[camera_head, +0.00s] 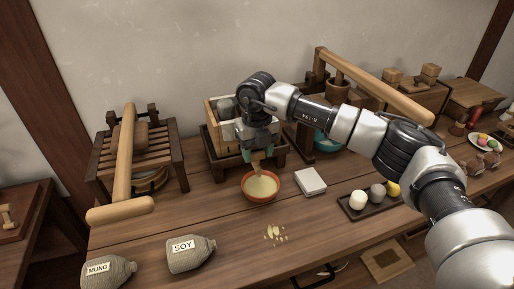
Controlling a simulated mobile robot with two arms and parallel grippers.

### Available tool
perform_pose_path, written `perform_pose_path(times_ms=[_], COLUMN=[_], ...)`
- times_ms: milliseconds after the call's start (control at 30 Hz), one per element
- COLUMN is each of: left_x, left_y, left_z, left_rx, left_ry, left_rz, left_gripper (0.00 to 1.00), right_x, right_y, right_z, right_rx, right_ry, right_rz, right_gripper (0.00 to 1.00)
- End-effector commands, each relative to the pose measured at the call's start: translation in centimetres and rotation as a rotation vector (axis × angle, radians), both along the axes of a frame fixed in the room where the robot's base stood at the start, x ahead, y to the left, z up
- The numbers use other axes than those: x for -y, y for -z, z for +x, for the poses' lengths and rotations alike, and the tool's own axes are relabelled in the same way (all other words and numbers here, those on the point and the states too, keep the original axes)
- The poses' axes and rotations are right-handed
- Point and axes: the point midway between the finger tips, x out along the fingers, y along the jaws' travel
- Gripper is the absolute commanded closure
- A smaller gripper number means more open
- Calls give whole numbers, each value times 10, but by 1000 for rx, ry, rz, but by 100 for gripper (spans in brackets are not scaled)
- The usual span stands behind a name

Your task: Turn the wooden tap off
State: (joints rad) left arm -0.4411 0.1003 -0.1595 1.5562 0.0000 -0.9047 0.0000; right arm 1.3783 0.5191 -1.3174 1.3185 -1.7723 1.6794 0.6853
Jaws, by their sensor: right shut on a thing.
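My right gripper (260,151) reaches in from the right and points down at the front of the wooden box (212,108) on its dark stand (214,165). It is shut on the wooden tap (257,162), of which only a small tan part shows below the fingers. The rest of the tap is hidden by the gripper, so I cannot tell how its handle is turned. An orange bowl (247,193) with pale yellow contents stands right below. I cannot tell whether anything is flowing. My left gripper is not in view.
A white block (310,181) lies right of the bowl, and a dark tray (369,209) with three balls is farther right. Pale crumbs (274,233) lie in front. Sacks marked SOY (191,254) and MUNG (108,271) lie front left. A wooden press (128,165) stands left.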

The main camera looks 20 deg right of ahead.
Motion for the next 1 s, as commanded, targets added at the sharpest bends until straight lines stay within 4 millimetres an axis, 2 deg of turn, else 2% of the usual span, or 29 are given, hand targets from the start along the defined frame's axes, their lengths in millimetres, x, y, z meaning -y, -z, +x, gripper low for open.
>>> perform_pose_path(times_ms=[667, 700, 800, 867, 1000], left_x=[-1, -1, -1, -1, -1], left_y=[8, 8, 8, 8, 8], left_z=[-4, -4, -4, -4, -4], left_rx=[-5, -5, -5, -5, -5], left_ry=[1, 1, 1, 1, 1], left_rz=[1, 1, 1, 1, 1], left_gripper=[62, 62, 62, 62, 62], right_x=[1, 1, 0, 0, 0], right_y=[-1, -1, -1, -1, -1], right_z=[1, 1, 1, 1, 0], right_rx=[4, 4, 3, 3, 2], right_ry=[67, 67, 66, 66, 64], right_rz=[0, 0, 0, 0, 0], right_gripper=[75, 48, 33, 26, 26])
